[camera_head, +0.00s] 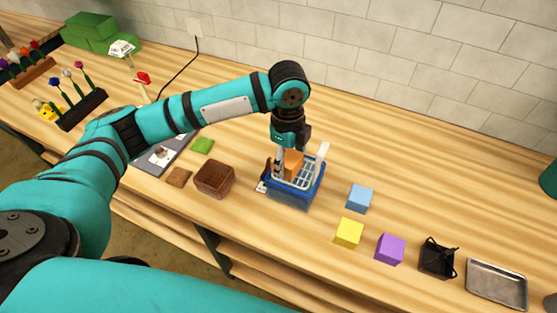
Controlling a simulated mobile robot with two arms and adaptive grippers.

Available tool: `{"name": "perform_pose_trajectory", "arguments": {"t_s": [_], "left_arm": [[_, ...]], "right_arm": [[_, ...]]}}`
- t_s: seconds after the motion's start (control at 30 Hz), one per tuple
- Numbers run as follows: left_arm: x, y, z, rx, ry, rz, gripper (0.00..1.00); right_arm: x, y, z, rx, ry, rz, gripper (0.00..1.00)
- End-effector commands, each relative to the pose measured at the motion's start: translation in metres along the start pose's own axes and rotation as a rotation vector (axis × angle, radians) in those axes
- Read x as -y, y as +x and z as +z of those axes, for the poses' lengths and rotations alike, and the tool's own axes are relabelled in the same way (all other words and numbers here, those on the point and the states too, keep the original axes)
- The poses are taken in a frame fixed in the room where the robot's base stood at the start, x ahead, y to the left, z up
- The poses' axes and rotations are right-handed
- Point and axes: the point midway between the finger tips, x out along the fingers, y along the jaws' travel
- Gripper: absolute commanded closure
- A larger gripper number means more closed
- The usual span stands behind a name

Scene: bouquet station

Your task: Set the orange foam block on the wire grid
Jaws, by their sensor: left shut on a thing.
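The orange foam block (293,162) is between the fingers of my left gripper (285,162), which is shut on it and points down. The block is at the back left part of the white wire grid (304,182), which lies over a blue tub (288,200). I cannot tell whether the block touches the grid or is just above it. The gripper hides part of the block and of the grid. My right gripper is not in view.
A brown woven basket (214,179) stands left of the tub. Blue (359,197), yellow (348,232) and purple (390,248) blocks, a black wire holder (437,257) and a metal tray (497,284) stand to the right. Behind the tub, the table is clear towards the tiled wall.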

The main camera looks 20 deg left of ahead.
Motion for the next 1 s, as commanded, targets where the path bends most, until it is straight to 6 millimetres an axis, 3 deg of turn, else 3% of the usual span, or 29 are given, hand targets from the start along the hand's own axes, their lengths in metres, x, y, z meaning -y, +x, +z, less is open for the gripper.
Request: {"name": "perform_pose_trajectory", "arguments": {"t_s": [0.03,0.2,0.4,0.67,1.0], "left_arm": [[0.006,-0.007,-0.001,0.003,0.09,0.002,0.58],[0.021,-0.009,-0.002,0.011,0.392,0.003,0.58],[0.031,-0.009,-0.002,0.02,0.602,0.006,0.58],[0.034,-0.004,-0.002,0.022,0.668,0.007,0.58],[0.033,0.013,-0.002,0.023,0.666,0.007,0.58]], "right_arm": [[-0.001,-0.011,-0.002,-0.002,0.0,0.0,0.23],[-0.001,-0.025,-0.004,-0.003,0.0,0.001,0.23],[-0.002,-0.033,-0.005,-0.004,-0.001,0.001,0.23],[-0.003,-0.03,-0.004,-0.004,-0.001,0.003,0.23],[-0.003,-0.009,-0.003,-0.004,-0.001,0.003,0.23]]}}
